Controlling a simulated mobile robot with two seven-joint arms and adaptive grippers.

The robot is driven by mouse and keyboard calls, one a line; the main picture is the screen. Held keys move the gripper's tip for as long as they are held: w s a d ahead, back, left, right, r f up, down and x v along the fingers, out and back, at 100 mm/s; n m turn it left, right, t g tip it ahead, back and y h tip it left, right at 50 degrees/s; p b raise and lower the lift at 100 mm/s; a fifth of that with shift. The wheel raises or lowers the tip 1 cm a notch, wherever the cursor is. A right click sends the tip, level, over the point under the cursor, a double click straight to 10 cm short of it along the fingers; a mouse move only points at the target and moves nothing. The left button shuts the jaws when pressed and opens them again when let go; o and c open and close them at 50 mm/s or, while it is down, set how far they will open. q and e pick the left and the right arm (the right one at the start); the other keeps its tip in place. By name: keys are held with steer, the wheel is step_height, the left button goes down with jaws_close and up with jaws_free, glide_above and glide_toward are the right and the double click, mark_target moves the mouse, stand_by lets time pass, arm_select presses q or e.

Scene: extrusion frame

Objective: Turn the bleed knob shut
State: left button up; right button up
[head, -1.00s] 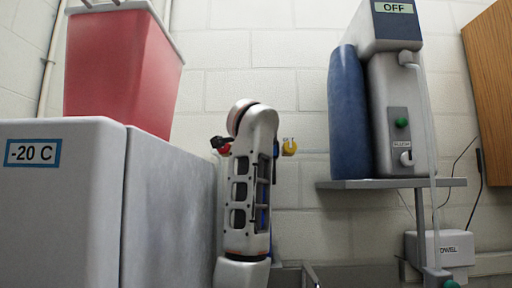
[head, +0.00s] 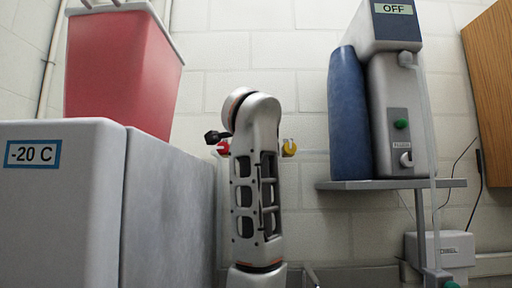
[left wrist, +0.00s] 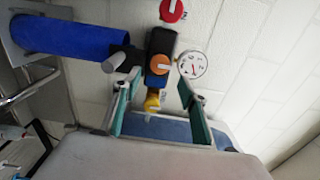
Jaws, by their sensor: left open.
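A valve assembly hangs in front of the wall. In the left wrist view it has a red knob (left wrist: 172,10), an orange knob (left wrist: 159,65), a yellow knob (left wrist: 153,102) and a round gauge (left wrist: 192,64). The labels are too small to read, so I cannot tell which is the bleed knob. My left gripper (left wrist: 160,84) is open, its fingers apart on either side of the view, with the orange and yellow knobs showing between them. In the head view my arm hides most of the assembly; the red knob (head: 223,147) and yellow knob (head: 289,148) show beside it.
A grey freezer (head: 165,205) with a red bin (head: 120,70) stands left. At right, a shelf (head: 390,184) carries a blue cylinder (head: 347,115) and a machine (head: 400,125) marked OFF.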

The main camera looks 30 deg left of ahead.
arm_select(q)
steer(key=v, duration=0.6)
steer(key=shift+f, duration=0.1)
stand_by(0.4)
